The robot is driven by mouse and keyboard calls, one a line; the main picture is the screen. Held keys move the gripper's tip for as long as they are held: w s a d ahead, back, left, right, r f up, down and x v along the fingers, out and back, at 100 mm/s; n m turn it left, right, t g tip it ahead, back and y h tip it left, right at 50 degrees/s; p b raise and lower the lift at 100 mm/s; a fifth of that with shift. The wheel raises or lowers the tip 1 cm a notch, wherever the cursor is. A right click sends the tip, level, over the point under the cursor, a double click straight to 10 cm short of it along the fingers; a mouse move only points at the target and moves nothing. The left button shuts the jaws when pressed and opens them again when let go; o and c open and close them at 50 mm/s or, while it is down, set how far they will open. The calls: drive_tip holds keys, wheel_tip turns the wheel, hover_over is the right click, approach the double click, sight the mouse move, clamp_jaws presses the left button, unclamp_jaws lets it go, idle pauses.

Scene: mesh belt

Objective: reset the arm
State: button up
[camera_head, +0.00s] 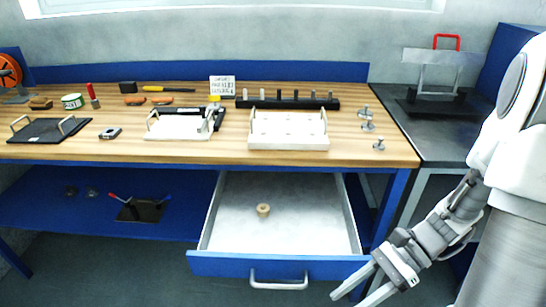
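My gripper (357,292) is at the lower right, in front of the workbench and just right of the open drawer's handle. Its two fingers point down and left and stand apart with nothing between them. My arm reaches down from my white body at the right edge. The open drawer (230,264) is pulled out below the bench top, and a small tan round piece (263,210) lies in it.
The wooden bench (215,153) holds a white block (288,143), a white tray (178,131), a black tray (48,131), a dark rack with pegs (287,103) and small metal pieces (378,145). A dark side table (432,140) stands right. A blue shelf (60,213) lies below.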

wheel_tip(320, 180, up, 31)
drive_tip(key=n+t+h+p, duration=0.9)
drive_tip(key=n+p, duration=0.4)
drive_tip(key=n, duration=0.2)
drive_tip(key=shift+w+f+n+t+h+p, duration=0.15)
drive_tip(key=shift+n+t+h+p, duration=0.2)
drive_tip(key=shift+h, duration=0.45)
drive_tip(key=shift+a, duration=0.15)
